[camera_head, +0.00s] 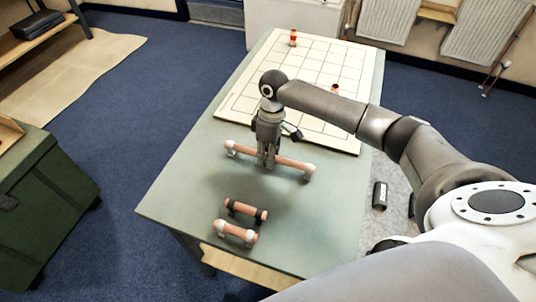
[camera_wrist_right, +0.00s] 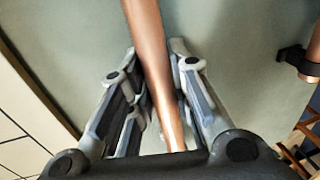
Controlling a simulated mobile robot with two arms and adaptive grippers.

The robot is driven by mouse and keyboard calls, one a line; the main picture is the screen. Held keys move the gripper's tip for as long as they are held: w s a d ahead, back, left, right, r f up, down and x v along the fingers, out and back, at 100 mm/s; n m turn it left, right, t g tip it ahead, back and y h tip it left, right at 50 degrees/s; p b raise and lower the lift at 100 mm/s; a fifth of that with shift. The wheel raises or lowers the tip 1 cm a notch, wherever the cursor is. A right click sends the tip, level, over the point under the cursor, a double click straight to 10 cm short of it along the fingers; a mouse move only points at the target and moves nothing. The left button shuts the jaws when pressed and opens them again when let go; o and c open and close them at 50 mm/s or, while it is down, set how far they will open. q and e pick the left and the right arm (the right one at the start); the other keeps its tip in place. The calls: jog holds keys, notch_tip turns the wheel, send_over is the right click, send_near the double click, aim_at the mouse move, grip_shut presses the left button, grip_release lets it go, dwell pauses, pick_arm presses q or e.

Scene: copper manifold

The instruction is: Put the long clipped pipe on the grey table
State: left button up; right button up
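A long copper pipe (camera_head: 290,162) with pale fittings at both ends runs crosswise over the grey-green table (camera_head: 180,190). My right gripper (camera_head: 266,163) points down on it near its middle. In the right wrist view, the pipe (camera_wrist_right: 152,55) passes between the two fingers (camera_wrist_right: 153,62), which close in on it from both sides. I cannot tell whether the pipe touches the table or hangs just above it. My left gripper is not in view.
The table's left side is clear.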

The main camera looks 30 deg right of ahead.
jog(key=o, duration=0.3)
jog(key=shift+o, duration=0.2)
notch_tip(320, 180, up, 12)
jog(key=w+d+b, duration=0.1)
jog(key=shift+w+d, duration=0.3)
jog(key=shift+d, duration=0.05)
dwell(0.4)
